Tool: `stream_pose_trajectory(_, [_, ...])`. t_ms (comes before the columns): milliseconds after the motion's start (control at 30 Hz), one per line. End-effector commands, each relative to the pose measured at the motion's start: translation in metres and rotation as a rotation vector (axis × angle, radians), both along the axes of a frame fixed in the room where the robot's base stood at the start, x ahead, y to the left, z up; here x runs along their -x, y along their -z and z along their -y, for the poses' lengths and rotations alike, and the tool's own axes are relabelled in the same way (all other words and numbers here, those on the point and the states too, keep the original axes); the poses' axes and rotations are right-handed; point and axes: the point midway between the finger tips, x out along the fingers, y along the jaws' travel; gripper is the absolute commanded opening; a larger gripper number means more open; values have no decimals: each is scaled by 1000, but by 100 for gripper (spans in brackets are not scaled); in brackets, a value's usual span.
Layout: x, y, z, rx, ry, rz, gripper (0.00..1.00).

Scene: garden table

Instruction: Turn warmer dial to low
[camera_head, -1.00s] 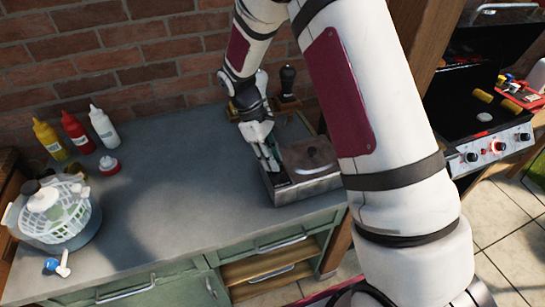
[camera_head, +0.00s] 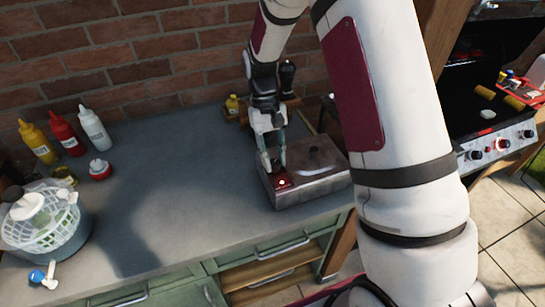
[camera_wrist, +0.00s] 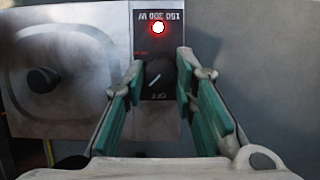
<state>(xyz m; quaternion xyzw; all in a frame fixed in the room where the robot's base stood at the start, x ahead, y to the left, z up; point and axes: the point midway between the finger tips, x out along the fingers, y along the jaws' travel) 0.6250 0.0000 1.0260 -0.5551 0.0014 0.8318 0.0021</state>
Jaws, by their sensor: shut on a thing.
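The warmer (camera_head: 318,188) is a metal box with a lid and dark knob, standing near the right end of the counter. Its red light (camera_head: 282,182) glows at the front left; it also shows in the wrist view (camera_wrist: 158,27). In the wrist view, the black dial (camera_wrist: 156,77) has a white pointer line lying diagonally, with "OFF" and wattage markings upside down on the panel. My gripper (camera_wrist: 160,66) has its teal-padded fingers on either side of the dial, shut on it. In the head view, my gripper (camera_head: 272,165) hides the dial.
Yellow (camera_head: 37,142), red (camera_head: 66,135) and white (camera_head: 94,130) bottles stand at the back left. A salad spinner (camera_head: 45,225) stands at the front left. A brick wall runs behind, with a small wooden rack (camera_head: 235,112) against it. The middle of the counter is clear.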

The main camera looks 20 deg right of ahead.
Motion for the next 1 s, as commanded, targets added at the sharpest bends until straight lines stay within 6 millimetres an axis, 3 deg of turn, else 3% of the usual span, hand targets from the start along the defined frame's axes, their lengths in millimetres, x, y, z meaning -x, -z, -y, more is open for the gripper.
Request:
stream_pose_trajectory(400, [-1, 0, 1, 0, 213, 3, 0])
stream_pose_trajectory(1000, [-1, 0, 1, 0, 248, 4, 0])
